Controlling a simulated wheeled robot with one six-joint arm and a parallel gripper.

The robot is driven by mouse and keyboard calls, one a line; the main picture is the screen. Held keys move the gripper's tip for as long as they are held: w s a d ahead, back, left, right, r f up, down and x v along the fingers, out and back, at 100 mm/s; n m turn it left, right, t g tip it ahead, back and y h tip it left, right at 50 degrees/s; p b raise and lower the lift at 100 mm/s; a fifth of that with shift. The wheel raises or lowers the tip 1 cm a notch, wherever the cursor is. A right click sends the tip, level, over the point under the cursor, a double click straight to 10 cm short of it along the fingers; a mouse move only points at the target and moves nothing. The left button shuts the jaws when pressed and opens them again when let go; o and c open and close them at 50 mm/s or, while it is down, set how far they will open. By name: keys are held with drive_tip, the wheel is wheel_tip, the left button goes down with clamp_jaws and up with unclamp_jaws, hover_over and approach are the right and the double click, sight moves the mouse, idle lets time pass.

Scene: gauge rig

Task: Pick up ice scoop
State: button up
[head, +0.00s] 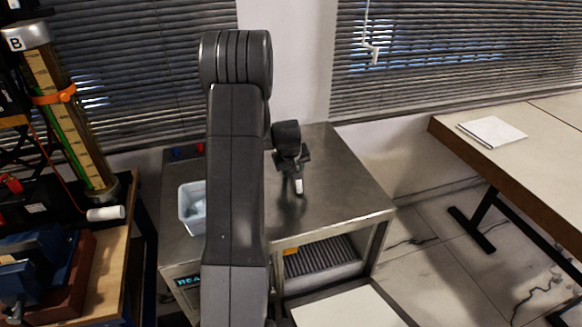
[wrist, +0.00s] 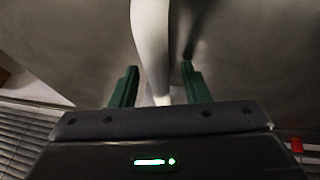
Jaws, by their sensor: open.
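The ice scoop appears to be the pale, curved object (wrist: 150,40) in the wrist view, running between the two green fingers of my gripper (wrist: 159,82). The fingers are apart, with a gap visible on each side of it. In the head view, a small white piece (head: 299,187) shows just under my gripper (head: 293,172), above the metal cart top. My gripper hides most of it there, and its full shape is not visible.
The metal cart top (head: 340,190) is clear to the right. Blue and red knobs (head: 199,149) are at the back left. A gauge column marked B (head: 75,125) stands further left. A desk (head: 500,165) is at right.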

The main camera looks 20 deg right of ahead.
drive_tip(key=shift+f, duration=0.1)
clamp_jaws()
